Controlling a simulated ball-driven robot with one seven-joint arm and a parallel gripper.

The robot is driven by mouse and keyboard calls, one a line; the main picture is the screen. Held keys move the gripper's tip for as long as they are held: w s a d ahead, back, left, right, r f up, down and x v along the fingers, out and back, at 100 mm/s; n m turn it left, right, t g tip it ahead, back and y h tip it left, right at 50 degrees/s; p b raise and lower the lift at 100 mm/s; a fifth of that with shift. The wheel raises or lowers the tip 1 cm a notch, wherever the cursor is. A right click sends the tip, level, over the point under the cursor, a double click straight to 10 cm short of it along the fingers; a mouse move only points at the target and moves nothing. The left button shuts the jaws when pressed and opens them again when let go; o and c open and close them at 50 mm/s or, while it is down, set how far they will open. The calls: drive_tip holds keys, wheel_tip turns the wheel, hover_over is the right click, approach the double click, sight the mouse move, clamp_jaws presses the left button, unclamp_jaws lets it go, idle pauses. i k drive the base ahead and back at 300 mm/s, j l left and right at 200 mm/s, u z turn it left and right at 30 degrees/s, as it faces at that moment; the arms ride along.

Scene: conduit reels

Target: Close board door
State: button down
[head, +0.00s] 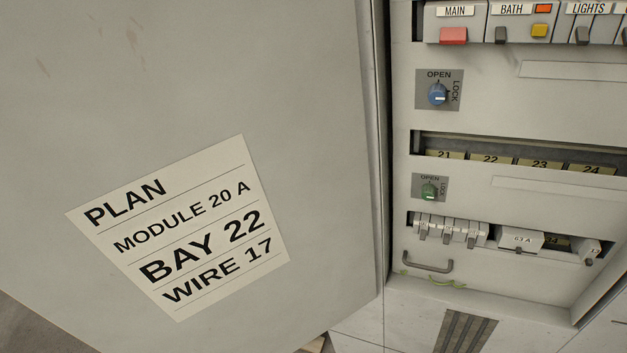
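The board door (200,90) fills the left and middle of the head view. It is a large pale grey panel that stands swung open, with its right edge by the left side of the board (490,110). A tilted paper label (185,225) on it reads PLAN, MODULE 20 A, BAY 22, WIRE 17. The board's inside is exposed at right. My gripper is not in view, and no handle or latch shows on the visible part of the door.
The board holds a top breaker row (520,22), a blue knob (438,94), a green knob (430,191), numbered bays (515,160) and a lower module row (450,232). A grey handle (428,264) sits lower left, near yellow-green wire (432,280). Floor (25,330) shows at bottom left.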

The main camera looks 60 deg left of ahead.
sight(176, 175)
drive_tip(key=k+j+z, duration=0.2)
drive_tip(key=j, duration=0.25)
drive_tip(key=k+j+z, duration=0.25)
drive_tip(key=j, duration=0.2)
drive_tip(key=k+j+z, duration=0.2)
drive_tip(key=j, duration=0.2)
drive_tip(key=k+j, duration=0.3)
drive_tip(key=j, duration=0.15)
drive_tip(key=k+j, duration=0.3)
drive_tip(key=j, duration=0.2)
drive_tip(key=k+j, duration=0.3)
drive_tip(key=j, duration=0.15)
